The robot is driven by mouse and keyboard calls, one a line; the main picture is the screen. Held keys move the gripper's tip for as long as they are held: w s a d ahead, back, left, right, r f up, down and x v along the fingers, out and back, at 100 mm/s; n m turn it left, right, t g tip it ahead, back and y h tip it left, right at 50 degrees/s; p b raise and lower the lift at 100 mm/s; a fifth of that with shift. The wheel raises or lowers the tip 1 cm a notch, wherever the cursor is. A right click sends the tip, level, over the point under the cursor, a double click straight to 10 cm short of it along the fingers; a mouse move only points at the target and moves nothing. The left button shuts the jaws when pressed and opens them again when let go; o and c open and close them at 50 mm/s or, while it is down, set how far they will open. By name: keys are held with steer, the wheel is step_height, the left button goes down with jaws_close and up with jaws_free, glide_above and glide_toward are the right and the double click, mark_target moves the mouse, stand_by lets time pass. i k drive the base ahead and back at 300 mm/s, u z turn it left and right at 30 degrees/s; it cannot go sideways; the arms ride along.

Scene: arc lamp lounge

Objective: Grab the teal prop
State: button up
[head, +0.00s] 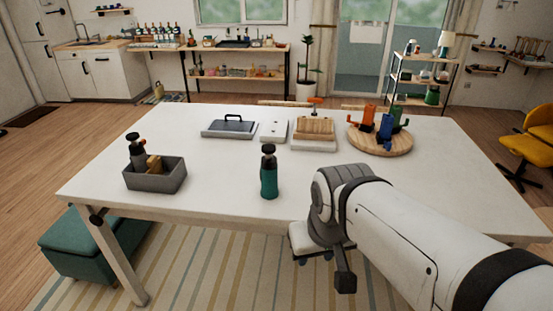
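The teal prop (268,180) stands upright near the front edge of the white table (220,195). It has a teal lower body and a dark top with a knob. My gripper (300,259) hangs low at the table's front edge, to the right of the teal prop and apart from it. My own arm hides part of the gripper, and its fingers are too small and dark to tell if they are open or shut.
A grey bin (155,179) with dark and tan items stands at left. Behind are a grey case (229,128), a white block (274,131) and a wooden block (315,128). A round board (380,147) holds orange, blue and green props. The tabletop around the teal prop is clear.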

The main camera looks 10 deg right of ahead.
mark_target(268, 191)
steer(key=u, duration=0.05)
steer(key=i, duration=1)
steer(key=z, duration=0.05)
